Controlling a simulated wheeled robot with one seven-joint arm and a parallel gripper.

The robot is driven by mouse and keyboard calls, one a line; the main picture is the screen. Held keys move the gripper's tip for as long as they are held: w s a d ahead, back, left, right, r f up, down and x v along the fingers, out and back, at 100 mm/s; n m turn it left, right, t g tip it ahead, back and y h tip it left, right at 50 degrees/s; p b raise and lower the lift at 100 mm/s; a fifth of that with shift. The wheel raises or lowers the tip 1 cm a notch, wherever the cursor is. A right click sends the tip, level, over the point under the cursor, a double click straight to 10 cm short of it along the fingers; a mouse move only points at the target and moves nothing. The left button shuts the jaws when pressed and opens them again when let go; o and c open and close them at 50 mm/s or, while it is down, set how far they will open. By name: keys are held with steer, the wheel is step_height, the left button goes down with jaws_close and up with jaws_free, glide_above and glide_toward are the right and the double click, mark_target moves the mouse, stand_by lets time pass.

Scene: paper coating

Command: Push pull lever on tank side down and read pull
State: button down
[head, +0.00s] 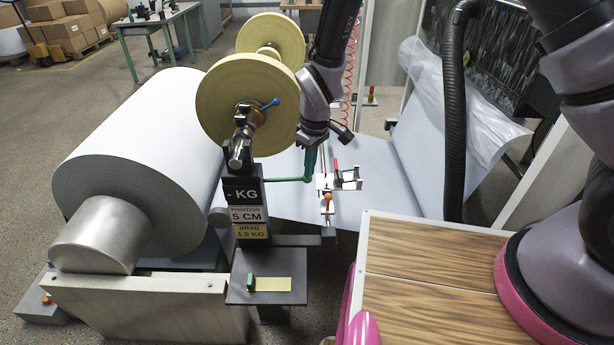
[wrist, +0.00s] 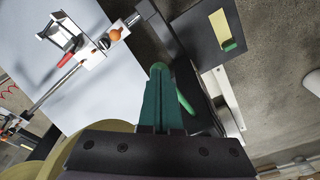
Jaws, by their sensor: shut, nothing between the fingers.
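A thin green lever (head: 288,180) sticks out to the right, roughly level, from a dark gauge post (head: 252,190). The post reads "- KG", "POSITION 5 CM" and "DRAG 1.5 KG". My gripper (head: 309,172) is shut and empty, its green fingers pointing down at the lever's right end. In the wrist view my fingertips (wrist: 159,70) are together, and the green lever (wrist: 187,105) shows just right of them. I cannot tell whether they touch. Part of the lever is hidden by the fingers in the wrist view.
A slide with a red handle (head: 336,166) and an orange knob (head: 327,197) stands right of my gripper. A yellow disc (head: 225,95) with a blue handle (head: 270,104) is to the left. A large paper roll (head: 140,140) lies further left. A wooden-topped cabinet (head: 430,265) is at front right.

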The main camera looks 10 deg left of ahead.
steer(key=shift+f, duration=2)
steer(key=d, duration=0.1)
steer(key=s+d+r, duration=0.1)
steer(key=shift+s+d, duration=0.2)
steer(key=shift+d, duration=0.15)
steer(key=shift+r, duration=0.1)
glide_toward(310, 179)
steer(key=d, duration=0.1)
steer(key=s+d+r, duration=0.1)
steer(key=shift+d+r, duration=0.25)
steer(key=shift+d, duration=0.05)
